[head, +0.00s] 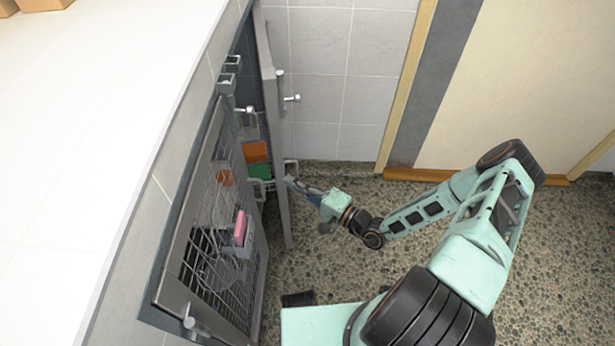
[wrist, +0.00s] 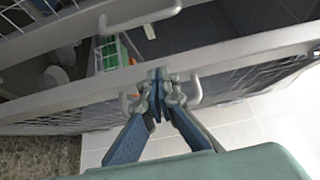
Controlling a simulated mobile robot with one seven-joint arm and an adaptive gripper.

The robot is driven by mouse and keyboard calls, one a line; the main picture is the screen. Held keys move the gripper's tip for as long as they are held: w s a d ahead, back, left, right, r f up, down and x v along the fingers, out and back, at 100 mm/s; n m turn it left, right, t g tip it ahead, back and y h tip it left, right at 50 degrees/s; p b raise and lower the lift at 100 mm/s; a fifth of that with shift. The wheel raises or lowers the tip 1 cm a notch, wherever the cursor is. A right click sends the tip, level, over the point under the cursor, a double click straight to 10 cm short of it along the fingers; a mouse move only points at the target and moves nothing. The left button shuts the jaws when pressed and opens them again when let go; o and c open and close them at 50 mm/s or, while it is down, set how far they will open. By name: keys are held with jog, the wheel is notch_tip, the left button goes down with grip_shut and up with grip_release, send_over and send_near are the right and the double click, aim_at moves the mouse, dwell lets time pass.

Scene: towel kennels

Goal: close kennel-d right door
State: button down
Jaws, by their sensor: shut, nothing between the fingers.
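A grey-framed kennel door (head: 271,110) stands open in the head view, seen nearly edge-on; I take it for kennel-d's right door, though no label is readable. My gripper (head: 291,182) is at this door's edge, low down near a pull handle (head: 291,166). In the wrist view my gripper (wrist: 158,76) has its fingertips together with nothing held. They are at the grey door frame (wrist: 235,50), beside a curved handle (wrist: 196,90); whether they touch is unclear.
Another mesh door (head: 212,270) with a pink item (head: 240,228) in a holder is nearer, at the left. Orange (head: 255,151) and green (head: 258,177) items show behind the open door. A white counter top (head: 80,120) lies above. Pebbled floor (head: 330,270) is clear around my arm.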

jog(key=a+p, duration=0.1)
jog(key=a, duration=0.5)
jog(key=shift+s+a+p, duration=0.2)
jog(key=shift+a+p, duration=0.1)
jog(key=shift+a, duration=0.05)
jog(key=shift+d, duration=0.1)
